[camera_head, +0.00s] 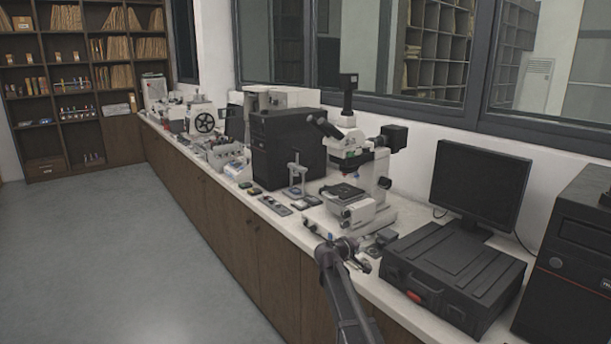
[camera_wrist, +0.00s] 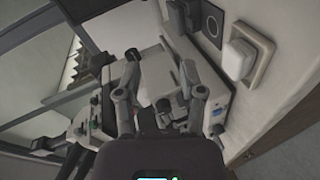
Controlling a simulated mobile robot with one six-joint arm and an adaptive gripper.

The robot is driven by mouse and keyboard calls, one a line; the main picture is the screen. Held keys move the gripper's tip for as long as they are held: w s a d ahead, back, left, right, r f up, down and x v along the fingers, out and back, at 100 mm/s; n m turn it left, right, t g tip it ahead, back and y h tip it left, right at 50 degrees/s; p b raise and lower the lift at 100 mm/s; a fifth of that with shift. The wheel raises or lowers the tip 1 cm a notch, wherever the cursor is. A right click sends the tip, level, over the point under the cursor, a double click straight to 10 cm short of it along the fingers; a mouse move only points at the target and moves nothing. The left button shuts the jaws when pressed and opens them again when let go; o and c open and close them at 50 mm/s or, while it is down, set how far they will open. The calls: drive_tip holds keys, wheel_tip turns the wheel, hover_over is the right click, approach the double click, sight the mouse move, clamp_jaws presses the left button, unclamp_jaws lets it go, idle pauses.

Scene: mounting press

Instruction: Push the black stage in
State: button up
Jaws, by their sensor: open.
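The black stage (camera_head: 342,191) is a flat dark plate on the white microscope (camera_head: 352,208), below its objectives. The microscope stands on the bench, right of the black tower. My gripper (camera_head: 368,264) is at the bench's front edge, in front of and below the microscope base, apart from the stage. In the wrist view my gripper (camera_wrist: 160,62) has its two fingers spread, with white microscope parts (camera_wrist: 158,82) showing beyond and between them. No object is held. I cannot make out the stage clearly in the wrist view.
A black case (camera_head: 455,262) and a monitor (camera_head: 478,187) stand right of the microscope. A small grey stand (camera_head: 295,172) and a black tower (camera_head: 284,148) are on its left. Small flat items lie along the bench's front edge. The floor (camera_head: 110,260) is clear.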

drive_tip(key=s+d+f+m+g+y+p, duration=0.1)
drive_tip(key=s+d+f+g, duration=0.1)
drive_tip(key=s, duration=0.3)
drive_tip(key=s+d+f+m+g+y+p, duration=0.1)
drive_tip(key=s+m+g, duration=0.1)
drive_tip(key=s, duration=0.3)
drive_tip(key=s+a+f+m+g+y+p, duration=0.1)
drive_tip(key=s+a+f+g+y+p, duration=0.1)
drive_tip(key=s, duration=1.1)
drive_tip(key=s+a+f+m+g+y+p, duration=0.1)
drive_tip(key=s+a+f+g+y+p, duration=0.1)
drive_tip(key=s+y, duration=0.5)
drive_tip(key=s+a+g, duration=0.1)
drive_tip(key=s+g, duration=0.1)
drive_tip(key=s, duration=0.4)
drive_tip(key=shift+s+a+m, duration=0.2)
drive_tip(key=shift+m, duration=0.2)
drive_tip(key=shift+w, duration=0.1)
